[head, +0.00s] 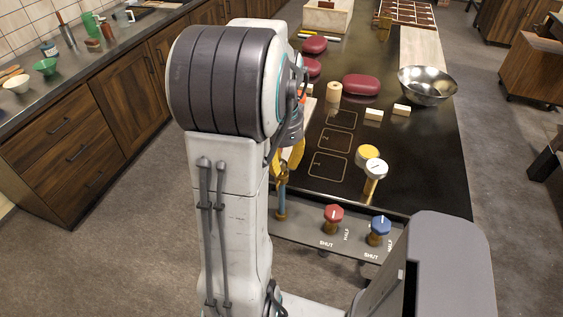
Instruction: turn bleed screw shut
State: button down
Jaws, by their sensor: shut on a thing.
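A grey panel (300,233) at the front edge of the black counter bears a row of valves on brass stems. A red knob (334,213) and a blue knob (380,226) stand upright there, with white marks on top and "SHUT" and "HALF" lettering beside them. Which valve is the bleed screw is not readable.
A brass post with a white top (375,176) and a yellow disc (368,152) stand behind the panel. Farther back are red pads (361,85), pale blocks (374,114), a wooden cylinder (334,92) and a steel bowl (427,88). Outlined squares on the counter are bare.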

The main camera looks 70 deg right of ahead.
aim_at(282, 162)
jog(key=shift+f, duration=0.1)
dwell(0.4)
jog(key=c, duration=1)
grip_release()
jog(key=shift+c, duration=0.2)
notch_tip(282, 162, up, 12)
dwell(0.4)
